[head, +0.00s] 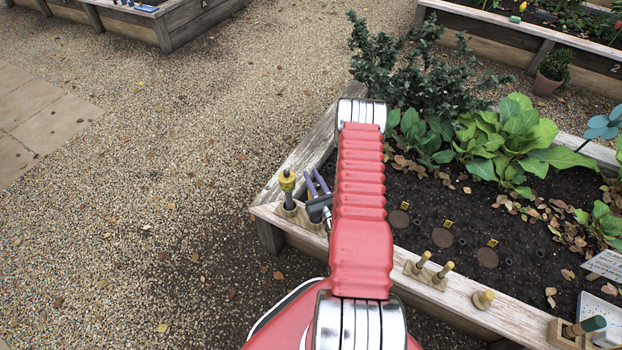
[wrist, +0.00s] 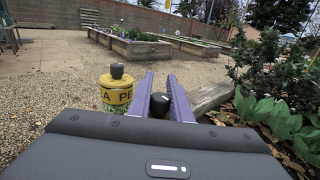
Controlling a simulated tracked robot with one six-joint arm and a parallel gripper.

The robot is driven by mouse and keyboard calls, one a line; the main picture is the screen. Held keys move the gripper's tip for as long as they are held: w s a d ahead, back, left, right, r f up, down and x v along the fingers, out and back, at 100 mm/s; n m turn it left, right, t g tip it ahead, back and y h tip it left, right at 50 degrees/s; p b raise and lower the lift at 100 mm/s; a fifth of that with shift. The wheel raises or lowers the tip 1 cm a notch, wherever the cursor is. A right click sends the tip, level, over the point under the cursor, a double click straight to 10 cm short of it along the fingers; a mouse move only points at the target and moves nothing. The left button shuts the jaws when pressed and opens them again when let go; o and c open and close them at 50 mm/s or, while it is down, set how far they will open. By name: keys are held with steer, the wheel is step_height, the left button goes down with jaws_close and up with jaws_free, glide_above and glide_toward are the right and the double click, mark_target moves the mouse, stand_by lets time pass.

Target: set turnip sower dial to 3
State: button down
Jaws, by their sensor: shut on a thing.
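My gripper (head: 312,178) is low over the near left corner of the raised bed, at the end of my red arm. In the wrist view its two purple fingers (wrist: 161,78) are shut on a dark rounded knob (wrist: 160,104). What the knob belongs to is hidden below the fingers and wrist housing. Just left of the fingers stands a yellow drum (wrist: 116,91) with a dark cap and black letters, partly readable as "A PE". It also shows in the head view (head: 287,180), upright on the bed rim. No turnip label or dial number is readable.
The wooden bed rim (head: 458,300) carries yellow-topped pegs (head: 447,268) and a green-ended tool (head: 585,326) to the right. Dark soil with leafy plants (head: 510,140) lies beyond. Open gravel (head: 150,170) is on the left. Other beds stand farther off.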

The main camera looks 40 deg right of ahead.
steer(key=shift+s+d+m+g+h, duration=0.2)
steer(key=shift+m+g+h, duration=0.35)
steer(key=shift+h, duration=0.45)
steer(key=c, duration=1.6)
jaws_free()
steer(key=shift+d, duration=0.1)
steer(key=shift+s, duration=0.15)
